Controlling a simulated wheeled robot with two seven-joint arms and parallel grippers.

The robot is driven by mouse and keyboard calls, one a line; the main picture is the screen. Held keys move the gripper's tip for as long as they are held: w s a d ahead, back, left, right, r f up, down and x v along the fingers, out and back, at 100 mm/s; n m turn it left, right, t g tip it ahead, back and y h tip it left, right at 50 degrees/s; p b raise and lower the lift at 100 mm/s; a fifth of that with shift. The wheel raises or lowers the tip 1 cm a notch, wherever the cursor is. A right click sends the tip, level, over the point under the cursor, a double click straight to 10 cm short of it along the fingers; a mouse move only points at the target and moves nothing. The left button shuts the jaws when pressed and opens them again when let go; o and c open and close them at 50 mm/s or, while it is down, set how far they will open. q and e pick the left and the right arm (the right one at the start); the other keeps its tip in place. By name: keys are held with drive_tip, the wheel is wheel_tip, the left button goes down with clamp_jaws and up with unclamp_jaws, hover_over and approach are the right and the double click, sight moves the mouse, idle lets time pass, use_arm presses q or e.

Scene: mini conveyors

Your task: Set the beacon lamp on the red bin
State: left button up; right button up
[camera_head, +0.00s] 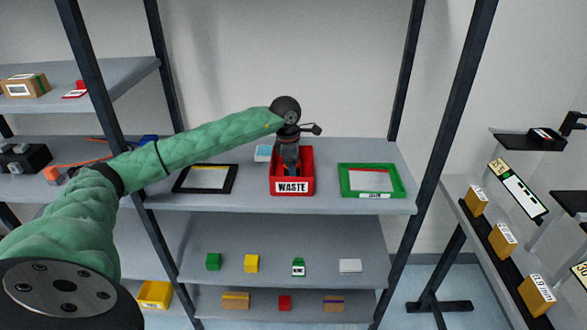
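The red bin (306,183), labelled WASTE, stands on the upper grey shelf at the middle. My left arm reaches in from the left, and its dark gripper (289,165) points down over the bin's opening. The gripper's fingertips are too small and dark to tell whether they are open or shut, or whether they hold anything. I cannot make out the beacon lamp; it may be hidden by the gripper or the bin wall. My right gripper is out of view.
A black-framed tray (185,187) lies left of the bin and a green tray (396,182) lies right of it. A light blue item (263,153) sits behind. Dark posts flank the shelf. Small blocks stand on the lower shelves. Conveyors with boxes (503,239) are at right.

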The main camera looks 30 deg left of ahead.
use_arm(q)
drive_tip(key=shift+r, duration=0.2)
drive_tip(key=shift+a+r, duration=0.1)
drive_tip(key=shift+r, duration=0.55)
drive_tip(key=shift+r+b, duration=0.5)
drive_tip(key=shift+r, duration=0.1)
drive_tip(key=r, duration=0.2)
drive_tip(key=r+b, duration=0.1)
drive_tip(key=r, duration=0.2)
drive_tip(key=r+b, duration=0.1)
drive_tip(key=r, duration=0.2)
drive_tip(key=shift+s+a, duration=0.3)
drive_tip(key=shift+a, duration=0.1)
drive_tip(key=shift+a+r, duration=0.1)
drive_tip(key=shift+r, duration=0.55)
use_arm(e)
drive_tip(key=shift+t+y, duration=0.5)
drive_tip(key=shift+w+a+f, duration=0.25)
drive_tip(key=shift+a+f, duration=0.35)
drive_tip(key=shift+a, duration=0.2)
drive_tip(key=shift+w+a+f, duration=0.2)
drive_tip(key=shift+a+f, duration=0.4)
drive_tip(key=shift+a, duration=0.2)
